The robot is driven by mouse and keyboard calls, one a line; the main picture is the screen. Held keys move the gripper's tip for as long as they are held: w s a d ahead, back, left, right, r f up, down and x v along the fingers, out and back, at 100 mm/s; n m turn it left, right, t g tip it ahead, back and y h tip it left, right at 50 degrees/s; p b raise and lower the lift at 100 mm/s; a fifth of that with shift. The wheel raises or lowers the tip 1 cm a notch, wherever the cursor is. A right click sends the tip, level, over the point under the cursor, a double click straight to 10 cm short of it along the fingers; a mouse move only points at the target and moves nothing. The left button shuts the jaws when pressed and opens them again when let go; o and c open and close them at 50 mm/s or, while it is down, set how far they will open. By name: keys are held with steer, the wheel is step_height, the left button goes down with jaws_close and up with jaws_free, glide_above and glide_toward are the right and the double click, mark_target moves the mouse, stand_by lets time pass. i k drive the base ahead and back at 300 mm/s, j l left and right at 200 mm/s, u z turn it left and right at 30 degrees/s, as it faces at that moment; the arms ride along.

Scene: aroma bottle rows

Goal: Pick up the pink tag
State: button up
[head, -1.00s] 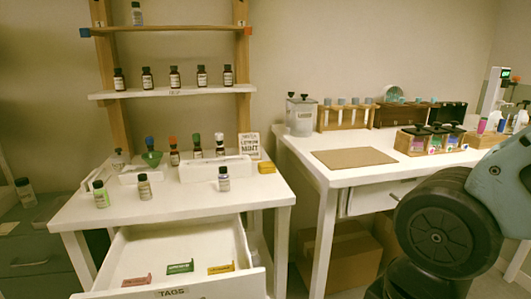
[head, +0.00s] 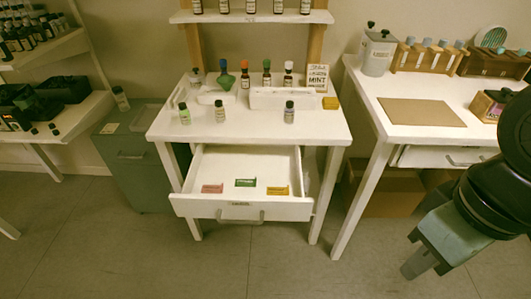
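The pink tag (head: 212,188) lies in the left part of the open white drawer (head: 215,206), near its front wall. A green tag (head: 245,183) lies in the middle and a yellow tag (head: 278,190) lies at the right of the drawer. My gripper (head: 422,262) shows at the lower right, pointing down, well to the right of the drawer and apart from all the tags. Its fingers are seen from the side, so I cannot tell whether it is open or shut.
The drawer hangs out from a white table (head: 255,127) with several bottles on it. To the right stands a second white table (head: 385,84) with a brown mat (head: 420,112). A grey cabinet (head: 132,155) stands at the left. The floor in front of the drawer is clear.

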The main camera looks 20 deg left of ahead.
mark_target(206, 188)
steer(key=u, duration=1.3)
steer(key=i+j+z, duration=0.45)
steer(key=j, duration=0.25)
steer(key=i+j+z, duration=0.2)
steer(key=j, duration=0.15)
steer(key=i+j+z, duration=0.2)
steer(key=j, duration=0.2)
steer(key=k, duration=0.1)
